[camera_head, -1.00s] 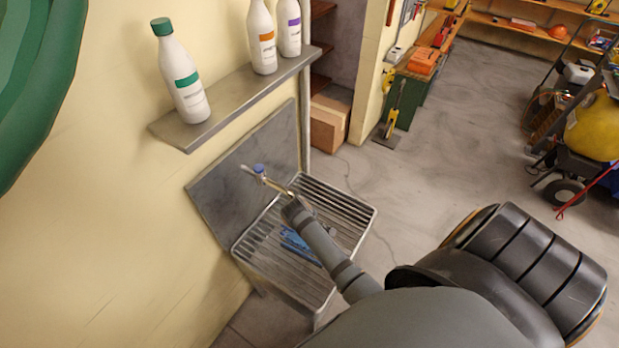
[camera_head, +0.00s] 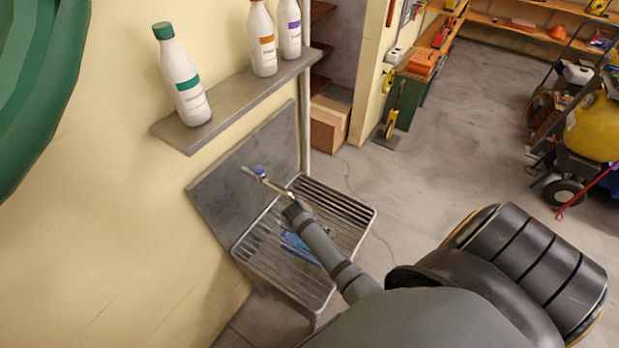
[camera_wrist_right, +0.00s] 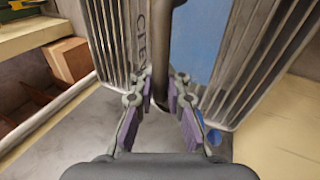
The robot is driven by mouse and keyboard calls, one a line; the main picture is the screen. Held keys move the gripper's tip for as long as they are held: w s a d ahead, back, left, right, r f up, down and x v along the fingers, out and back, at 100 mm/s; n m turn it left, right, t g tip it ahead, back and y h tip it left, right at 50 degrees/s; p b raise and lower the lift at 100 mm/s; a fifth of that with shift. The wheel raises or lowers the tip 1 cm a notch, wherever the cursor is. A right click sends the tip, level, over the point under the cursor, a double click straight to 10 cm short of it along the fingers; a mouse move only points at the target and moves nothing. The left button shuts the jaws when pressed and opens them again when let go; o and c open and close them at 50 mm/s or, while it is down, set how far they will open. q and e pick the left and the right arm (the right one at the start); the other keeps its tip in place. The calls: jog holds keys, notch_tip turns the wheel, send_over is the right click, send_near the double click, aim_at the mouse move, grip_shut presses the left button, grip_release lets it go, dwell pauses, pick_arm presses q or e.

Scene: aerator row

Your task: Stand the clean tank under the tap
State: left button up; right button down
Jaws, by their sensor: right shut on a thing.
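In the right wrist view, my right gripper (camera_wrist_right: 163,105) is shut on a dark upright bar (camera_wrist_right: 163,50), which looks like the handle of the clean tank. Behind the bar are a blue panel (camera_wrist_right: 200,38) and dark letters on a pale face, partly hidden. In the head view, a blue patch (camera_head: 297,247), apparently the tank, shows beside my right arm over the rack; most of it is hidden, and I cannot tell if it touches the slats. The tap (camera_head: 262,175) has a blue knob and sticks out from the metal backplate. My left gripper is not in view.
The slatted metal rack (camera_head: 345,208) stands below the tap against the wall. A metal shelf (camera_head: 235,105) above holds white bottles (camera_head: 184,80). A cardboard box (camera_head: 327,125) stands behind. Open floor (camera_head: 450,140) lies to the right.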

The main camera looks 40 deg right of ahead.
jog(key=shift+f, duration=0.7)
jog(key=c, duration=1.3)
grip_release()
jog(key=shift+c, duration=0.2)
jog(key=shift+o, duration=0.3)
jog(key=shift+s, duration=0.1)
jog(key=v, duration=0.7)
jog(key=shift+r, duration=0.2)
